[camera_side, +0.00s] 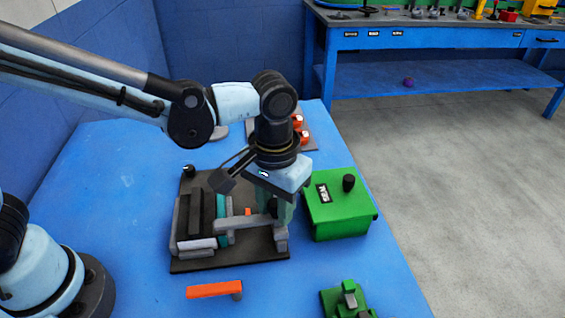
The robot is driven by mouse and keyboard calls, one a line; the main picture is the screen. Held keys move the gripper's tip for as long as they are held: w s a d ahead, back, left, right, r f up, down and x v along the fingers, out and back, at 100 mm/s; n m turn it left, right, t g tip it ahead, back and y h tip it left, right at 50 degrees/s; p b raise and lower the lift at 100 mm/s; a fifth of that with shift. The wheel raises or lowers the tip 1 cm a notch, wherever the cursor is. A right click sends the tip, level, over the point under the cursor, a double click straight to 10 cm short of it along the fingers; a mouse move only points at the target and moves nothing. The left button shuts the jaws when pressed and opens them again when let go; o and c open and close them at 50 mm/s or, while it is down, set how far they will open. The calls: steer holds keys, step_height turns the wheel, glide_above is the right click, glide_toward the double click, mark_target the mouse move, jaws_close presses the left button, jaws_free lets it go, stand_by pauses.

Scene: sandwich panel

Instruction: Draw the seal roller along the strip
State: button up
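My gripper (284,212) points down over the right part of a dark base plate (230,257). Its pale teal fingers are partly hidden by its own body and by grey parts, so I cannot tell whether it is open or shut. A layered panel assembly (203,215) of dark, grey and teal strips lies on the plate's left side. A grey bar (248,222) runs from the strips towards my fingers. Whether they touch it is unclear. An orange-handled piece with a grey end (214,290) lies in front of the plate. I cannot tell which piece is the seal roller.
A green box with a black knob (338,210) stands close to the right of the plate. A smaller green fixture (347,301) sits at the front right. Orange and grey parts (301,130) stand behind my wrist. The blue table (110,190) is clear left of the plate.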

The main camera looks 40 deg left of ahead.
steer(key=o, duration=0.3)
steer(key=shift+o, duration=0.2)
step_height(320, 180, up, 12)
stand_by(0.6)
steer(key=s+a+f+t, duration=0.1)
steer(key=a+f+t, duration=0.2)
steer(key=a, duration=0.7)
steer(key=s+a+f+t, duration=0.1)
steer(key=a+f+t, duration=0.2)
steer(key=a, duration=0.7)
steer(key=shift+a+f+t, duration=0.3)
steer(key=shift+t, duration=0.3)
